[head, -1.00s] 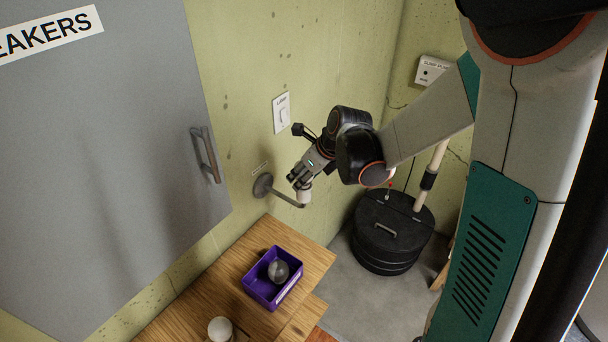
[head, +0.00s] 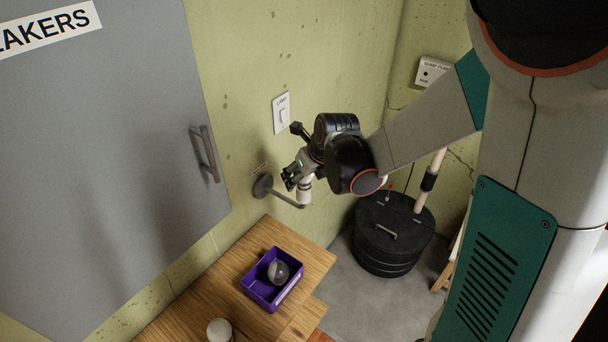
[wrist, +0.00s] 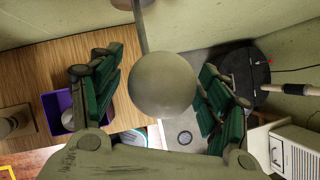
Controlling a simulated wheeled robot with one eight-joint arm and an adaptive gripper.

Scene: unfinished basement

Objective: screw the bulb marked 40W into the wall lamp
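A round, frosted, unlit bulb (wrist: 163,85) fills the middle of the wrist view, at the end of the wall lamp's arm (wrist: 139,28). No wattage mark is readable on it. In the head view the wall lamp (head: 262,186) has a round wall plate, a bent arm and a pale upright socket (head: 305,193). My gripper (head: 291,179) is at the socket; it also shows in the wrist view (wrist: 160,90). Its green-padded fingers are spread on both sides of the bulb, with a gap on the left; contact on the right is unclear. The bulb is mostly hidden in the head view.
A purple tray (head: 250,284) holding a clear bulb (head: 279,271) sits on the wooden table (head: 228,277). A whitish round object (head: 220,328) stands near the table's front. The LAMP switch (head: 282,113) is above the lamp. A grey cabinet (head: 100,180) is left; a black lidded bin (head: 390,240) is right.

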